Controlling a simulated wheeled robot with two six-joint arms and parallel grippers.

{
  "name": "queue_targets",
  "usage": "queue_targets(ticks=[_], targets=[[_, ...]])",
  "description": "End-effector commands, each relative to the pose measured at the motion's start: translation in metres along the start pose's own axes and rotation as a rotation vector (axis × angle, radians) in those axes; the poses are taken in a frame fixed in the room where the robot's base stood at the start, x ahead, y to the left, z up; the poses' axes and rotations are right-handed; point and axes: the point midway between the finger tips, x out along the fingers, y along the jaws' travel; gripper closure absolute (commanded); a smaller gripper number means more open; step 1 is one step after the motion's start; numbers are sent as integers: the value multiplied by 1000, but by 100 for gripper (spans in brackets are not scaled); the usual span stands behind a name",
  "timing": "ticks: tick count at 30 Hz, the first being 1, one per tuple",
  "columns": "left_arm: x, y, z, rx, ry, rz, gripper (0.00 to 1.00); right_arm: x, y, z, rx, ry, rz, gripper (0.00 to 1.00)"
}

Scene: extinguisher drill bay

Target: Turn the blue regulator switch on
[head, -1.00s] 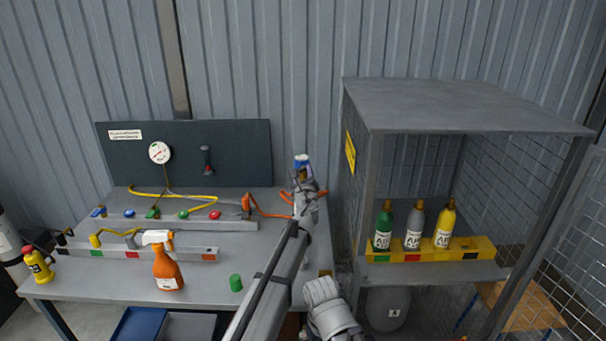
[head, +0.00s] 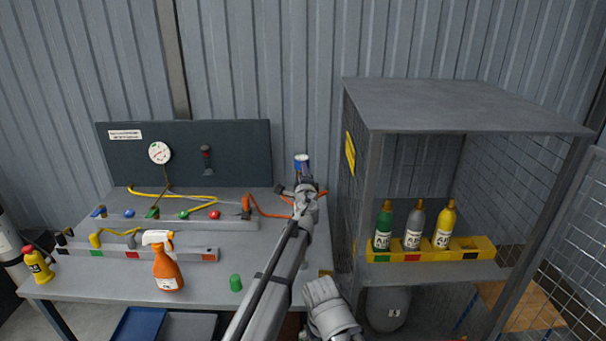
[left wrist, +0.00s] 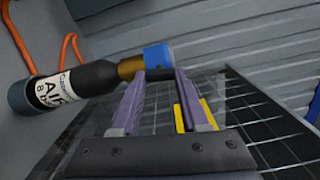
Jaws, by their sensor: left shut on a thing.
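The blue regulator switch (left wrist: 157,57) is a blue cap on the brass neck of a dark bottle (left wrist: 90,82) with a white "AIR" label, lying across the left wrist view. In the head view the blue switch (head: 301,161) shows just above my left gripper (head: 305,175), near the right end of the bench. The purple fingers of my left gripper (left wrist: 161,74) sit on either side of the blue switch and are shut on it. My gripper and arm hide most of the bottle in the head view.
A rail (head: 175,223) with coloured knobs stands on the bench, left of my arm. An orange spray bottle (head: 168,270) and a green cap (head: 236,283) are nearer the front. A mesh cage (head: 465,105) with several bottles stands close on the right.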

Motion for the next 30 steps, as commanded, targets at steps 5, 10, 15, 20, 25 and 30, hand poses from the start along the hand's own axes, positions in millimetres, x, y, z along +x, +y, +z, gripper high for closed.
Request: queue_targets(ticks=[5, 10, 15, 20, 25, 30], targets=[[0, 0, 0, -95, 0, 0, 100, 0, 0, 0, 0, 0, 0, 0], [0, 0, 0, -152, 0, 0, 100, 0, 0, 0, 0, 0, 0, 0], [0, 0, 0, -180, 0, 0, 100, 0, 0, 0, 0, 0, 0, 0], [0, 0, 0, -188, 0, 0, 100, 0, 0, 0, 0, 0, 0, 0], [0, 0, 0, -188, 0, 0, 100, 0, 0, 0, 0, 0, 0, 0], [0, 0, 0, -188, 0, 0, 51, 0, 0, 0, 0, 0, 0, 0]])
